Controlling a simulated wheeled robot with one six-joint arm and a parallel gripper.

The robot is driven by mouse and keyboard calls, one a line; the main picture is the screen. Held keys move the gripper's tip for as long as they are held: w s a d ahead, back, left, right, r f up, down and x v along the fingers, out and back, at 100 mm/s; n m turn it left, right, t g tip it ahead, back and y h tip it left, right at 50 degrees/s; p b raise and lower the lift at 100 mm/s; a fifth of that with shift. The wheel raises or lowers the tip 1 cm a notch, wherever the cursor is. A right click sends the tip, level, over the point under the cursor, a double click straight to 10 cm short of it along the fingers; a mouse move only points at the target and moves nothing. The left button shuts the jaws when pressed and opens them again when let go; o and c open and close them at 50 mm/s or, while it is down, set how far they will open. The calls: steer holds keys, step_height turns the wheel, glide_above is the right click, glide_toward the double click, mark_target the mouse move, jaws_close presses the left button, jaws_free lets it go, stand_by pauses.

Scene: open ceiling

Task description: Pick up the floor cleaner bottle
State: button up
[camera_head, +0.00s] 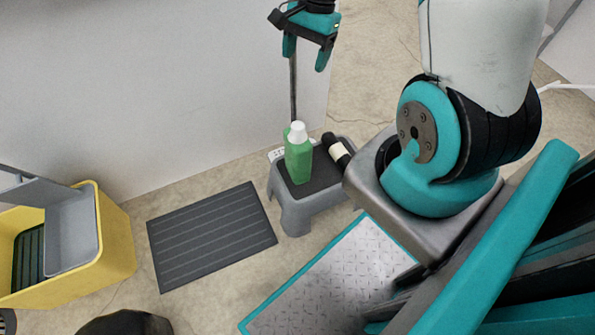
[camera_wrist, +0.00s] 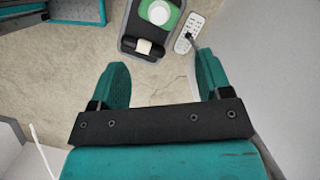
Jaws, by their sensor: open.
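The floor cleaner bottle is green with a white cap. In the head view the bottle (camera_head: 298,158) stands upright on a small grey step stool (camera_head: 294,213) near the wall. In the wrist view the bottle (camera_wrist: 157,10) shows from above at the top edge, partly cut off. My gripper (camera_head: 307,52) is at the top of the head view, high above the stool and apart from the bottle. In the wrist view its two teal fingers (camera_wrist: 162,80) are spread with nothing between them.
A white power strip (camera_wrist: 188,33) is by the stool. A dark ribbed mat (camera_head: 212,236) and a yellow mop bucket (camera_head: 118,235) are to the left. The wall (camera_head: 150,90) is close behind.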

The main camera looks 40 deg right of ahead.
steer(key=m+b, duration=0.2)
glide_toward(298, 124)
steer(key=b+x, duration=0.2)
steer(key=x, duration=0.1)
steer(key=b+x, duration=0.2)
steer(key=shift+s+d, duration=0.35)
steer(key=shift+s, duration=0.05)
steer(key=shift+w+a+b+x, duration=0.2)
steer(key=shift+b+x, duration=0.65)
steer(key=shift+x, duration=0.75)
steer(key=shift+w+a+b+x, duration=0.15)
steer(key=shift+b+x, duration=0.7)
steer(key=shift+x, duration=0.75)
steer(key=shift+s+r, duration=0.1)
steer(key=shift+r, duration=0.1)
jaws_close()
